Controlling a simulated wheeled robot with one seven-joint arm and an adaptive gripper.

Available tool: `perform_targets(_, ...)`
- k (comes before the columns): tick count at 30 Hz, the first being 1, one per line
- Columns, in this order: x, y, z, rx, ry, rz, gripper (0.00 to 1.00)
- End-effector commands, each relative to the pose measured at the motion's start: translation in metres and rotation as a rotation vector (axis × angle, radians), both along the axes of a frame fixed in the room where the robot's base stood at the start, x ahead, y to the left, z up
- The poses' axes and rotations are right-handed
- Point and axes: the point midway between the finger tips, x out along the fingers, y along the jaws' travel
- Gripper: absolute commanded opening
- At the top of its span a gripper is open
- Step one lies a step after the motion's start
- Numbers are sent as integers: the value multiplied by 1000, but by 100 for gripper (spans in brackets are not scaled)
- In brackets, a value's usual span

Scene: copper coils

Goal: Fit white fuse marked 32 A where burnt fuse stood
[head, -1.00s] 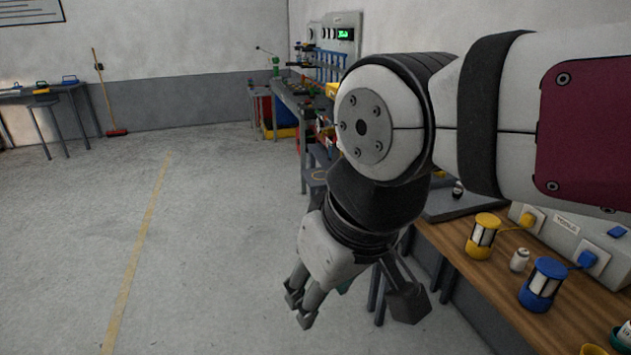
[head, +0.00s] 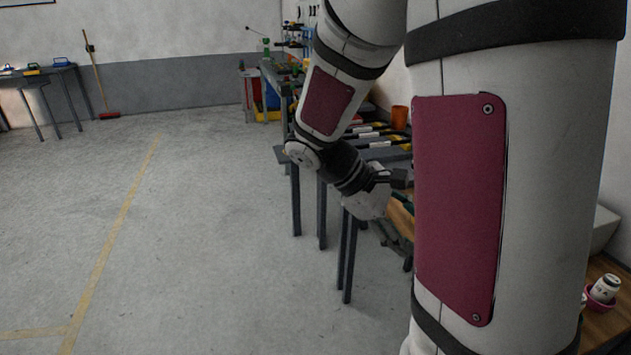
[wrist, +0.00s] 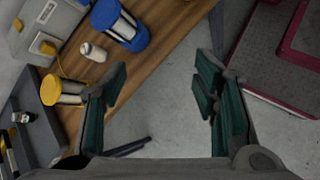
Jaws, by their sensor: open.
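A small white cylinder, like a fuse (wrist: 93,52), is on the wooden bench between the yellow lantern-like unit (wrist: 62,92) and the blue one (wrist: 118,24) in the wrist view. Its marking cannot be read. Another white cylinder with dark marks (head: 606,287) sits in a pink dish (head: 600,302) at the head view's lower right; its marking is too small to read. A small white-and-dark piece (wrist: 20,117) is on the dark tray (wrist: 44,135); I cannot tell if it is the burnt fuse. My gripper (wrist: 160,82) is open and empty, to the right of these things; it also shows in the head view (head: 405,190).
A grey box (wrist: 30,32) with yellow and blue plugs stands behind the lantern-like units. My arm hides most of the bench in the head view. An orange cup (head: 400,117) stands farther back.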

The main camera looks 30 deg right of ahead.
Motion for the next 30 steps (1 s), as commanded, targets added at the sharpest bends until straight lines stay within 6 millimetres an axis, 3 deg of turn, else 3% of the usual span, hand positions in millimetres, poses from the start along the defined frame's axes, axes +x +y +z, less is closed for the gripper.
perform_targets(1,6,-13,-15,-28,67,17,55)
perform_targets(15,55,-121,-101,-265,636,256,55)
perform_targets(21,70,-148,-130,-324,797,341,55)
perform_targets(30,68,-171,-140,-345,858,377,55)
